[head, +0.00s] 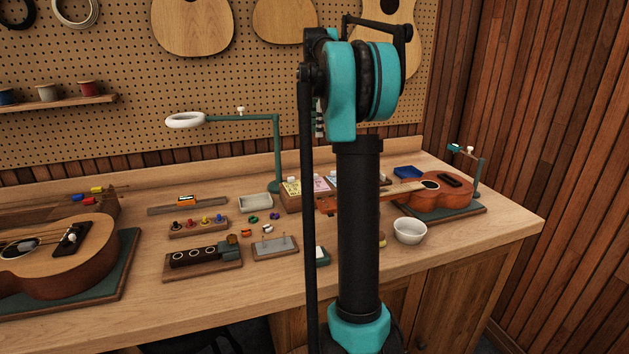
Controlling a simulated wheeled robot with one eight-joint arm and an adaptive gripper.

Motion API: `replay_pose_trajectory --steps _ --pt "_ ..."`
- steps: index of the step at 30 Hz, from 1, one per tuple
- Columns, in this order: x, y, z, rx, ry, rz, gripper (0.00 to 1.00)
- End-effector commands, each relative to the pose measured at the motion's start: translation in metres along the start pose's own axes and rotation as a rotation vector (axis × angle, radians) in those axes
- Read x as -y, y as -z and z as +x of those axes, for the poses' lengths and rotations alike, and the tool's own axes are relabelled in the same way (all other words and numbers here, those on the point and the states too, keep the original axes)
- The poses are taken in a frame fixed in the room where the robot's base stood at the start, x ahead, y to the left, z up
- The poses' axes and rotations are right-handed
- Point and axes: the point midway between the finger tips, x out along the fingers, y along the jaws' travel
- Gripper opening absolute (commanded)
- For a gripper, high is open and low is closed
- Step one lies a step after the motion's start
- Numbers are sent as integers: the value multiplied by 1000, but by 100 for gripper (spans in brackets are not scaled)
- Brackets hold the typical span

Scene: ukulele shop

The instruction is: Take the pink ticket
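A wooden holder (288,203) stands toward the back of the workbench with small coloured papers in it. A pink ticket (320,184) shows in it, just left of my arm's dark column. A yellow ticket (292,187) is to its left. My arm stands upright in front of this part of the bench and hides part of the holder's right side. My gripper cannot be made out; only my arm links and teal joints show.
A green lamp stand (276,150) rises left of the holder. A ukulele (440,192) lies to its right, its neck reaching toward the holder. A white bowl (410,231) and a grey tray (255,204) are nearby. Another ukulele (60,255) lies at the left.

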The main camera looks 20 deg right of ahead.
Motion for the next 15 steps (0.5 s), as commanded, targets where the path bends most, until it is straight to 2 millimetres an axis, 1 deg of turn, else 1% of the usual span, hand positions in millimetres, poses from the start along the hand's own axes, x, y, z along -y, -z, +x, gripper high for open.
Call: replay_pose_trajectory --steps 9,15 --pt "0 0 63 0 0 0 38" --pt "0 0 97 0 0 0 38"
